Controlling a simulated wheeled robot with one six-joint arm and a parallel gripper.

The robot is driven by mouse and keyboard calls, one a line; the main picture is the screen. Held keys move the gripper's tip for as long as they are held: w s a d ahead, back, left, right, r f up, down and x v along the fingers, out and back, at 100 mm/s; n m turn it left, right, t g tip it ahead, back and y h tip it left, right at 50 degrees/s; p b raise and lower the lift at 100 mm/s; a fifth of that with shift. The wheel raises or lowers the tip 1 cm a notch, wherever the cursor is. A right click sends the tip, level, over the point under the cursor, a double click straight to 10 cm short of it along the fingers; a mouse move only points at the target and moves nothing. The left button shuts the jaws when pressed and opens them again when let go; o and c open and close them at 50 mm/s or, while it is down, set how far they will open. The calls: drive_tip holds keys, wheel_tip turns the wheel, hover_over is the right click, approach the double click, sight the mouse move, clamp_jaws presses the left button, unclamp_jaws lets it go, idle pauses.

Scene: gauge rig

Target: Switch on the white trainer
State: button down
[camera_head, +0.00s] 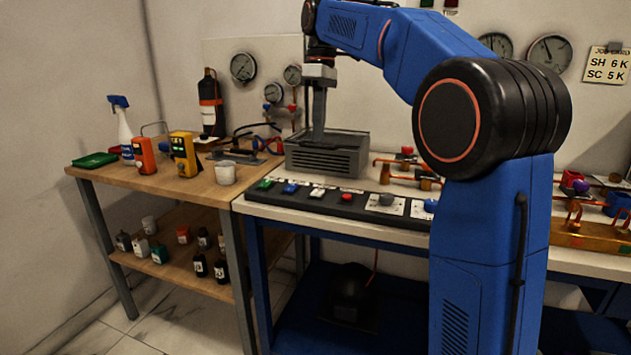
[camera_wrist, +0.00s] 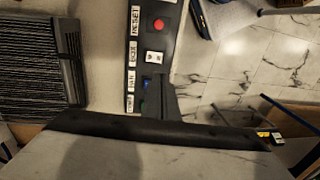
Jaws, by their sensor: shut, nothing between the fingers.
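The white-topped trainer bench (camera_head: 244,206) carries a dark switch panel (camera_head: 300,207) along its front edge. On the panel, from left to right, are a green switch (camera_head: 265,184), a blue switch (camera_head: 290,188), a white switch (camera_head: 317,193) and a red button (camera_head: 347,197). In the wrist view the panel (camera_wrist: 170,42) shows the red button (camera_wrist: 158,24), white switch (camera_wrist: 154,57), blue switch (camera_wrist: 149,85) and part of the green one, with printed labels beside them. My gripper (camera_head: 317,137) is shut and empty, pointing down in front of or above the grey louvred box; its exact height is unclear.
The grey louvred box (camera_head: 326,158) stands behind the panel. A wooden table (camera_head: 200,190) at left holds a spray bottle, meters and a cup. Gauges and pipework line the back.

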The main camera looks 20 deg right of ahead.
sight(318, 191)
drive_tip(key=f, duration=0.4)
drive_tip(key=s+f, duration=0.1)
drive_tip(key=f, duration=0.4)
drive_tip(key=a+f, duration=0.1)
drive_tip(key=f, duration=0.3)
drive_tip(key=shift+s+f, duration=0.2)
drive_tip(key=shift+f, duration=0.15)
drive_tip(key=shift+s+f, duration=0.15)
drive_tip(key=shift+w+d, duration=0.45)
drive_tip(key=shift+w, duration=0.25)
drive_tip(key=shift+r, duration=0.2)
drive_tip(key=shift+r, duration=0.1)
